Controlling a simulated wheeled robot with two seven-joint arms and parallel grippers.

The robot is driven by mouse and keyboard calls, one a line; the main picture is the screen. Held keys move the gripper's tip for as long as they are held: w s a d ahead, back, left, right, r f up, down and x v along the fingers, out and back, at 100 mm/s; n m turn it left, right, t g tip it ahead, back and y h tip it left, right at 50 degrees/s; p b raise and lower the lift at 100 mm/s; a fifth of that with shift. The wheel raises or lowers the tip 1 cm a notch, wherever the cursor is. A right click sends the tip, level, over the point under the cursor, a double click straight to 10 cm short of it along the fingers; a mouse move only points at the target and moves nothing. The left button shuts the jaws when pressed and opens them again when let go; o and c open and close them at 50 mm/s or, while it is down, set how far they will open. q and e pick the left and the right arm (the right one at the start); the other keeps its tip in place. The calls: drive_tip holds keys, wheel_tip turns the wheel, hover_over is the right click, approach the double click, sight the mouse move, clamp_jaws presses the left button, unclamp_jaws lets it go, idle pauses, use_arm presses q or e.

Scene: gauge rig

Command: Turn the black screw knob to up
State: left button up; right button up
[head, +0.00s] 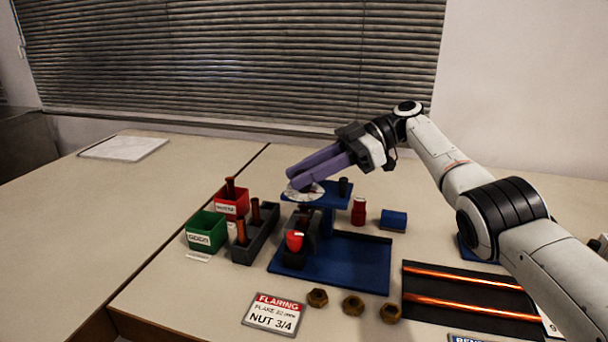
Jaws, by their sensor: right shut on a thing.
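The purple-fingered right gripper (294,178) reaches in from the right, just above a white round dial (308,194) with markings. The dial sits at the left end of a raised blue platform (331,197). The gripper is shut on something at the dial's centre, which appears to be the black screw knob. The fingers hide that knob, so its turn cannot be read. Dark parts of the rig show below the dial. My left gripper is not in view.
A short black post (344,187) stands on the platform. A blue base tray (352,270), a red-capped piece (294,240), a green bin (206,230) and a red bin (231,206) are close by. Brass nuts (353,305) and copper rods (470,305) lie in front.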

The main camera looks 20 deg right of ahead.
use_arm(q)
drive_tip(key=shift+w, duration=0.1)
use_arm(e)
drive_tip(key=shift+d, duration=0.1)
drive_tip(key=o, duration=1)
drive_tip(key=shift+o, duration=0.2)
